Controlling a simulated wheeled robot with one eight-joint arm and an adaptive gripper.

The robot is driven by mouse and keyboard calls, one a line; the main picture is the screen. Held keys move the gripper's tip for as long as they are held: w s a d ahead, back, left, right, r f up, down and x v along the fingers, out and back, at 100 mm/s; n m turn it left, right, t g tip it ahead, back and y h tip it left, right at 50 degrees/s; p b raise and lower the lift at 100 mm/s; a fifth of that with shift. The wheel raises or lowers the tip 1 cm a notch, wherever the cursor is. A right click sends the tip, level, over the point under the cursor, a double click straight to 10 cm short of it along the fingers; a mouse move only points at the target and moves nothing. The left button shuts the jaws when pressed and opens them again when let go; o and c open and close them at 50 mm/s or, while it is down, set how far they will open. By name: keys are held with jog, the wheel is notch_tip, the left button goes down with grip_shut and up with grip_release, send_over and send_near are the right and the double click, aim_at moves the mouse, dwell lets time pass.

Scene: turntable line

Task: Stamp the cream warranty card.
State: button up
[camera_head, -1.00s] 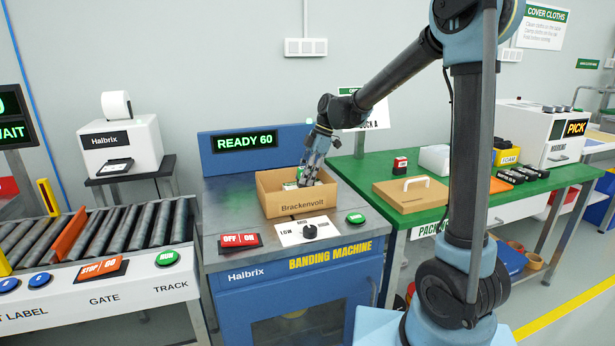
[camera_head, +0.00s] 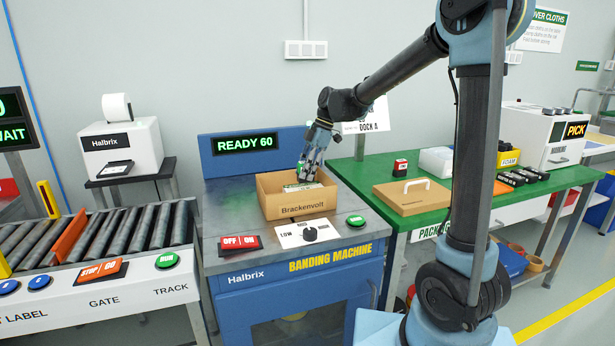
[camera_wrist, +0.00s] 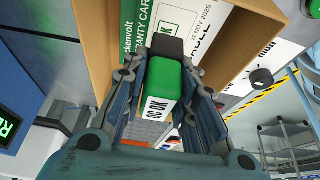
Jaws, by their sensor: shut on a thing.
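The pale warranty card (camera_wrist: 178,16), with a green band, lies inside the open cardboard box marked Brackenvolt (camera_head: 301,208). The card's top edge shows in the head view (camera_head: 301,187). My gripper (camera_head: 307,175) is over the box, its fingertips low at the box opening. In the wrist view my gripper (camera_wrist: 163,78) is shut on a green stamp (camera_wrist: 163,82) with a white OK label and a black end. The black end overlaps the card in that view; I cannot tell whether it touches. The gripper and stamp hide part of the card.
The box stands on the blue banding machine (camera_head: 290,300), which reads READY 60. A roller track (camera_head: 110,235) is at left. At right, the green table (camera_head: 455,205) holds a cardboard lid with a white handle (camera_head: 411,198) and a small red-and-black block (camera_head: 400,168).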

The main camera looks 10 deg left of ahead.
jog(key=shift+r, duration=2.1)
jog(key=shift+s, duration=0.1)
